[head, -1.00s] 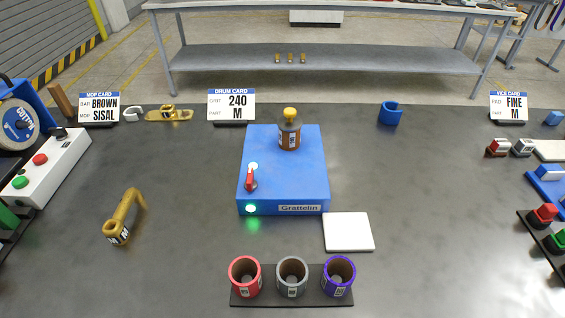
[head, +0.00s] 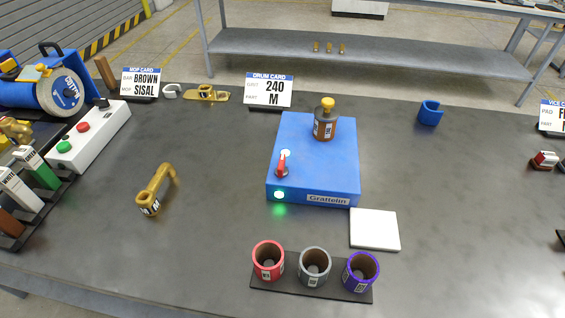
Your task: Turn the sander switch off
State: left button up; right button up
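The sander is a blue box (head: 335,171) labelled "Grattelin" near the middle of the table. A brown drum (head: 324,127) with a yellow knob stands on its rear top. The sander switch is a red lever (head: 282,165) on the left of its top, slanting up toward a lit white spot. A green light (head: 279,195) glows on the front face, with a green glow on the table below. Neither gripper is in the head view.
A rack with red, grey and purple sleeves (head: 315,266) stands in front of the sander. A white pad (head: 375,230) lies at its front right. A brass elbow pipe (head: 156,190) lies to the left. A white button box (head: 94,136) is further left.

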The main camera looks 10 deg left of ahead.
aim_at(281, 171)
jog(key=k+j+z, duration=0.1)
jog(key=k+z, duration=0.2)
jog(key=z, duration=0.15)
jog(key=k+z, duration=0.25)
jog(key=z, duration=0.15)
